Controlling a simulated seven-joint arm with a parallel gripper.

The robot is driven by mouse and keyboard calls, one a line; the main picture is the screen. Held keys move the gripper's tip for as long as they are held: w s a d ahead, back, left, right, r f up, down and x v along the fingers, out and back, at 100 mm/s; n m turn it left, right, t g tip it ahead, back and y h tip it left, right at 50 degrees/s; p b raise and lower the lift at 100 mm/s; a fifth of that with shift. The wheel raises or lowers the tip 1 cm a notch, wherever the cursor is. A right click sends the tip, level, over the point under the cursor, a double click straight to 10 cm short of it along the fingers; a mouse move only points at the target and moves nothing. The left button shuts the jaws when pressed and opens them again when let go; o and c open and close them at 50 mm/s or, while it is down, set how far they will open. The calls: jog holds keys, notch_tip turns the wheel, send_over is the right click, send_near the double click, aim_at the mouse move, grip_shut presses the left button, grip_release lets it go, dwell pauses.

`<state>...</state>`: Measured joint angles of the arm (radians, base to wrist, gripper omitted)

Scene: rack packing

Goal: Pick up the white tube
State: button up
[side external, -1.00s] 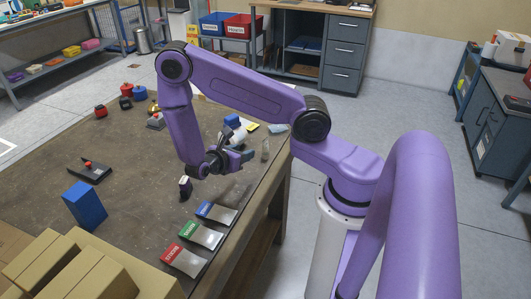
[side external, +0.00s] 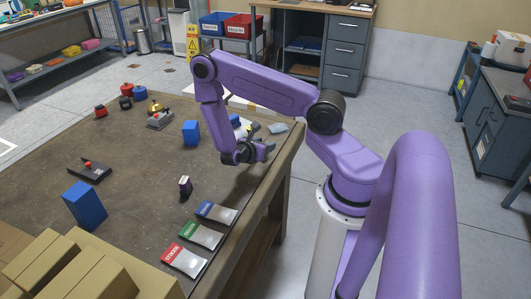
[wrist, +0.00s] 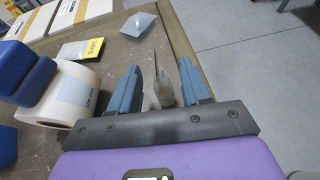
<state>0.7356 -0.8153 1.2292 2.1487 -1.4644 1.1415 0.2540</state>
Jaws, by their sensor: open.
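A pale tube (wrist: 163,90) with a thin pointed nozzle shows in the wrist view, between the two blue fingers of my gripper (wrist: 158,84). Its lower end is hidden behind the gripper's dark bar. The fingers stand apart, with gaps on both sides of the tube, and I see no clear contact. In the side external view my gripper (side external: 264,141) is low over the table near its right edge, and the tube cannot be made out there.
A white roll (wrist: 86,88) and a blue block (wrist: 22,72) stand left of the fingers. The table edge (wrist: 183,40) is close on the right. Three labelled pouches (side external: 200,235) lie at the front edge.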

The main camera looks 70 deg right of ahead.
jog(key=shift+d+f, duration=0.3)
jog(key=shift+d, duration=0.35)
grip_shut()
jog(key=shift+r, duration=0.1)
jog(key=shift+r, duration=0.7)
jog(key=s+a+r, duration=0.9)
jog(key=s+r, duration=0.2)
jog(key=shift+r, duration=0.25)
